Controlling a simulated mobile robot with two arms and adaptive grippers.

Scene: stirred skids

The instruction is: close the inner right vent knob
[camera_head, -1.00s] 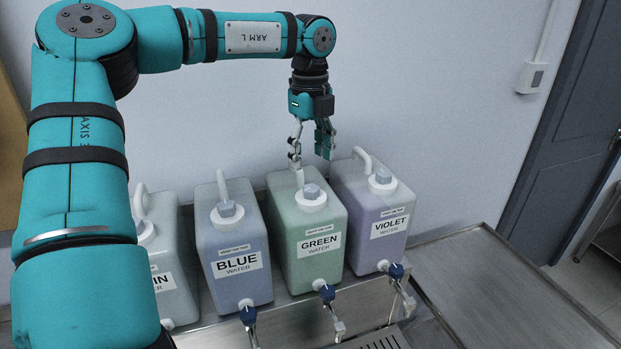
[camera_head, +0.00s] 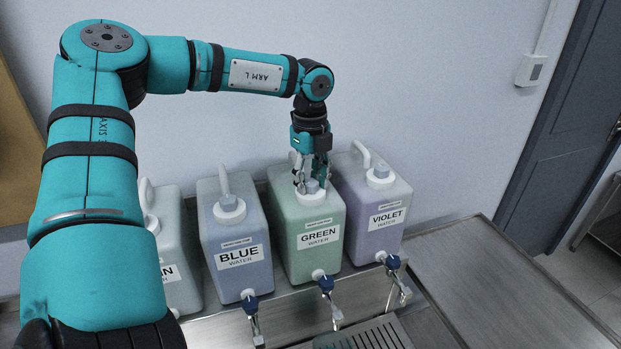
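Several translucent jugs stand in a row, each with a vent knob on top. The green water jug (camera_head: 303,213) is the inner right one, between the blue and violet jugs. Its pale grey vent knob (camera_head: 312,187) sits on a white cap. My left gripper (camera_head: 311,184) points down at this knob, with its fingers on either side of it. Whether the fingers touch the knob is too small to tell. My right gripper is not in view.
The blue water jug (camera_head: 233,222) stands left of the green one and the violet water jug (camera_head: 372,240) stands right. Blue-handled taps, one at the green jug (camera_head: 326,284), stick out in front over a metal drip tray (camera_head: 385,332). A bare metal counter (camera_head: 480,270) lies to the right.

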